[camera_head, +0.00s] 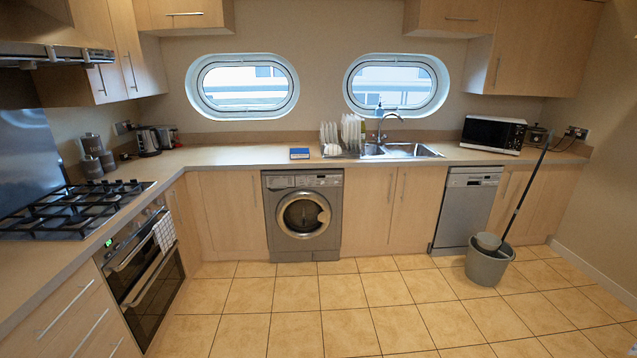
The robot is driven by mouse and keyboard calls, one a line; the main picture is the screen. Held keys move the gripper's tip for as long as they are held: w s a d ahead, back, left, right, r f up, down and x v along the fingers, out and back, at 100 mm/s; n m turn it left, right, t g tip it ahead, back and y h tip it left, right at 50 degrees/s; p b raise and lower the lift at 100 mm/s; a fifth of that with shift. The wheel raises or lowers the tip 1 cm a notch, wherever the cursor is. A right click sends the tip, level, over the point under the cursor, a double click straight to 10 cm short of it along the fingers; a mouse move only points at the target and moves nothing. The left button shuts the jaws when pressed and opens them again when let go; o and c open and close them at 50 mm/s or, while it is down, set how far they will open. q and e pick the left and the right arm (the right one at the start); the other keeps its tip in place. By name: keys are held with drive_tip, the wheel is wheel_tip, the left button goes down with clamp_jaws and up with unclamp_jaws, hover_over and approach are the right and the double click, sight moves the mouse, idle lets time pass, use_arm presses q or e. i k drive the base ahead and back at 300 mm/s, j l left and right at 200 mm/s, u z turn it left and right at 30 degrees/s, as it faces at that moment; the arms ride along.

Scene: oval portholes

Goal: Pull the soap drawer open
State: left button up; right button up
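A grey washing machine (303,216) stands under the counter, between wooden cupboard doors, below and between the two oval windows. Its round door looks shut. The soap drawer (280,182) is at the upper left of its front panel and looks closed, flush with the panel. The dial and buttons to its right are too small to make out clearly. Neither of my grippers shows in the head view, so I cannot see where they are or whether they are open.
A grey bucket (488,262) with a mop (527,190) stands on the floor at the right, before the dishwasher (467,208). A hob (72,208) and oven (150,275) line the left. The tiled floor (330,310) before the washing machine is clear.

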sight(272, 181)
drive_tip(key=i+z, duration=0.25)
drive_tip(key=i, duration=2.25)
drive_tip(key=i+l+u, duration=0.2)
drive_tip(key=i, duration=0.25)
drive_tip(key=i+u, duration=0.2)
drive_tip(key=i, duration=0.3)
drive_tip(key=i+l+u, duration=0.2)
drive_tip(key=i, duration=0.25)
